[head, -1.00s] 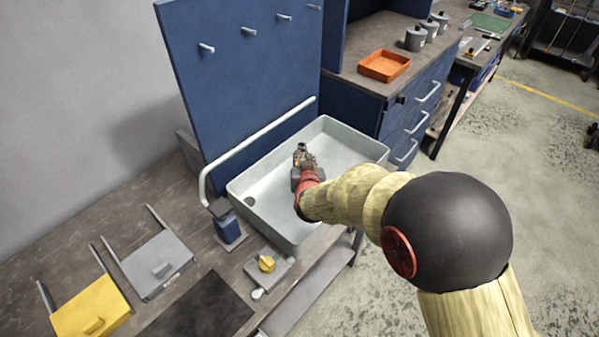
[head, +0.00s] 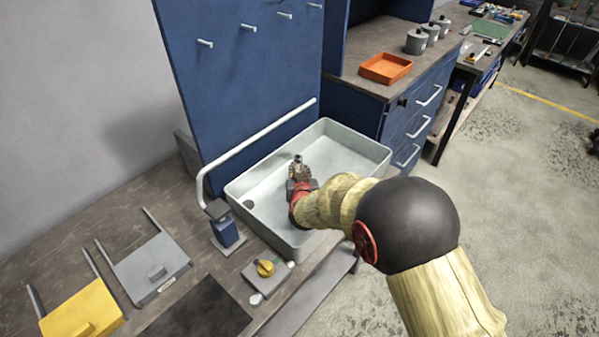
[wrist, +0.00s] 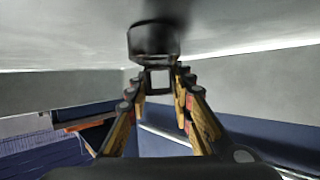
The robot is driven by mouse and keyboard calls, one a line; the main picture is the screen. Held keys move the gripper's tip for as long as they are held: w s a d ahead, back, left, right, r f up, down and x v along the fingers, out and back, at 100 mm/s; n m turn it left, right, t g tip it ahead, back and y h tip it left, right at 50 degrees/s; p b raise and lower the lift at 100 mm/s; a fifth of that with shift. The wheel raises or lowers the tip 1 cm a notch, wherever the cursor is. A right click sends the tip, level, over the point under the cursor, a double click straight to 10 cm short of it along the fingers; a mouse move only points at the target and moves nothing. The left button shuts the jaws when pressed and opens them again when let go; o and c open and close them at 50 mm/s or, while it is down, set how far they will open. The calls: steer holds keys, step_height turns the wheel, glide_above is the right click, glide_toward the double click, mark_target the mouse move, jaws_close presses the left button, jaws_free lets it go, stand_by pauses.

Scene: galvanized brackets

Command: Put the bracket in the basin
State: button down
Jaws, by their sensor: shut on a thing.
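The bracket (wrist: 154,42) is a small dark grey piece with a rounded part and a squarish frame, held between my fingertips in the wrist view. In the head view only a small dark end of the bracket (head: 298,158) shows. My gripper (head: 299,171) is shut on it, over the inside of the basin; it also shows in the wrist view (wrist: 158,82). The basin (head: 345,150) is a light grey rectangular tub with a dark drain hole at its left. A dark blurred shadow falls on its floor beside the bracket. I cannot tell whether the bracket touches the floor.
A white rail (head: 262,146) and blue pegboard (head: 245,95) stand behind the basin. A blue post (head: 227,232) and a plate with a yellow knob (head: 265,268) sit left and in front. An orange tray (head: 386,68) lies on the cabinet. The basin floor looks otherwise empty.

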steer(key=shift+f, duration=0.15)
steer(key=c, duration=1.6)
jaws_free()
steer(key=shift+o, duration=0.2)
steer(key=shift+s+r, duration=0.3)
steer(key=p+v, duration=0.2)
steer(key=v, duration=0.4)
steer(key=shift+s+r, duration=0.1)
steer(key=shift+s+d, duration=0.1)
steer(key=shift+s, duration=0.2)
